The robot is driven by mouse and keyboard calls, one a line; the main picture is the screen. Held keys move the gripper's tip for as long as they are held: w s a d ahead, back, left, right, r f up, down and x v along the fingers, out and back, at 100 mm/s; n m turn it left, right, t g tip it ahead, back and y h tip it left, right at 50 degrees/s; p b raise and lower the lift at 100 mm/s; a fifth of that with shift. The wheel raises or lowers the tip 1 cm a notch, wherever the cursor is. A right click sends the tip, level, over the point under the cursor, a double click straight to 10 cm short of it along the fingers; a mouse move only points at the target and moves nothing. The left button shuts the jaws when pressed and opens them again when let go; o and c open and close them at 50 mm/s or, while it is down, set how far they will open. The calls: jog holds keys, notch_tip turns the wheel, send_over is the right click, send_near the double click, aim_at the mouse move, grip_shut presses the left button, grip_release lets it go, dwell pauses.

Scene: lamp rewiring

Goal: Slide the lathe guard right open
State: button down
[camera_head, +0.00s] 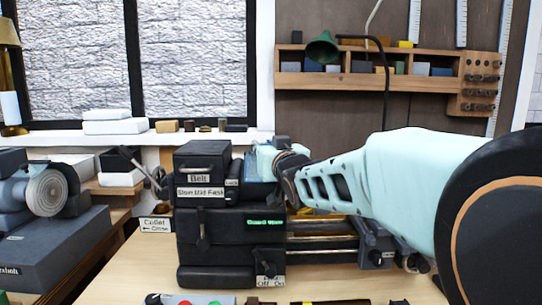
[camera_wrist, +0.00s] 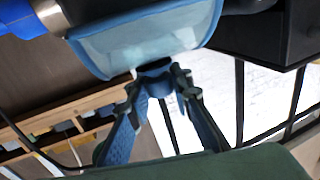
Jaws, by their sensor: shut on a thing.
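The lathe (camera_head: 215,235) is a black machine on the wooden bench, with a headstock marked "Belt" and "Slow Mid Fast". Its guard (camera_head: 262,160) is a pale blue, see-through cover to the right of the headstock. In the wrist view the guard (camera_wrist: 150,40) spans the top middle, with a darker blue rim. My gripper (camera_head: 284,160) reaches in from the right and meets the guard's right side. In the wrist view my gripper (camera_wrist: 155,70) has its fingertips together at the guard's lower edge, shut on a small dark part there. My gripper partly hides the guard in the head view.
A green-lit label (camera_head: 265,223) is on the lathe's front, above an off/on switch (camera_head: 268,270). Metal bed rails (camera_head: 320,243) run right under my arm. Another grey machine (camera_head: 45,245) stands at left. A wooden wall rack (camera_head: 360,82) hangs behind. Bare bench (camera_head: 135,265) lies front left.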

jog(key=shift+d+r, duration=0.1)
jog(key=c, duration=1.7)
grip_release()
notch_tip(320, 180, up, 10)
jog(key=shift+f, duration=0.1)
jog(key=shift+d, duration=0.1)
